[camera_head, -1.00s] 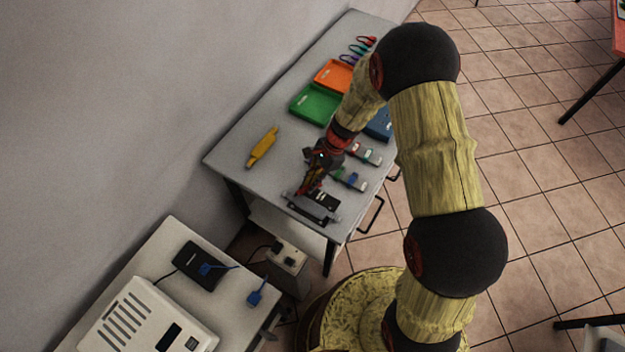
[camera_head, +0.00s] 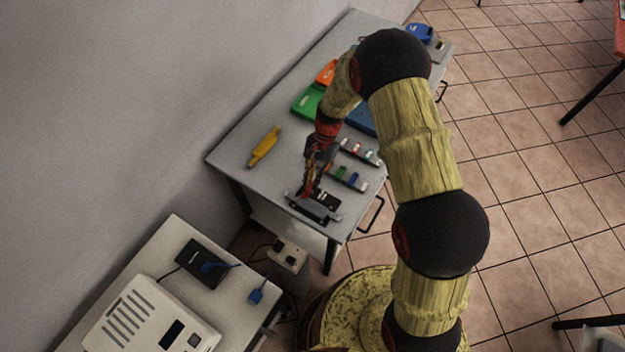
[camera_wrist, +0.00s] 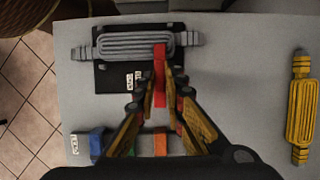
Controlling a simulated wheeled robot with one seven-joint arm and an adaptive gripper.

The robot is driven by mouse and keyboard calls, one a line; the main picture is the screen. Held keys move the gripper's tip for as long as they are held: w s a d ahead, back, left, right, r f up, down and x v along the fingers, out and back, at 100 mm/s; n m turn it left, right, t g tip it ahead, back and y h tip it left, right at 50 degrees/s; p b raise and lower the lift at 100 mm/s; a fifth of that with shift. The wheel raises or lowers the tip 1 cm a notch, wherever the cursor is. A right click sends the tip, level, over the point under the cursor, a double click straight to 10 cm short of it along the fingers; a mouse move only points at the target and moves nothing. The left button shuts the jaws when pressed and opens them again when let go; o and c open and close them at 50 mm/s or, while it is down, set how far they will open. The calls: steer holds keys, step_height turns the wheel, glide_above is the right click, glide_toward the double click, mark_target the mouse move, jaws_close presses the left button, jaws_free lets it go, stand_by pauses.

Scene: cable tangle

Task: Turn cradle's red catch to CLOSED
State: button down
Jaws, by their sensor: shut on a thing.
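The cradle is a black plate (camera_wrist: 112,80) with a grey ribbed piece (camera_wrist: 120,43) lying across it, at the top of the wrist view. In the head view, the cradle (camera_head: 326,200) is near the table's front corner. Its red catch (camera_wrist: 160,62) is a narrow bar that points up the wrist picture, its end over the ribbed piece. My gripper (camera_wrist: 160,95) is shut on the red catch, one finger on each side. In the head view, my gripper (camera_head: 310,184) is over the cradle. Small white labels (camera_wrist: 134,79) sit left of the catch; their words are too small to read.
A yellow ribbed piece (camera_head: 264,148) lies apart on the table (camera_head: 232,142). Strips with coloured blocks (camera_head: 347,178) lie beside the cradle. Green (camera_head: 307,101) and orange (camera_head: 325,73) trays stand farther back, partly behind my arm. A side table (camera_head: 160,262) holds a white device.

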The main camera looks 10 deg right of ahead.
stand_by(0.3)
steer(key=c, duration=2)
jaws_free()
steer(key=shift+o, duration=0.6)
steer(key=v, duration=1.2)
steer(key=shift+a, duration=0.1)
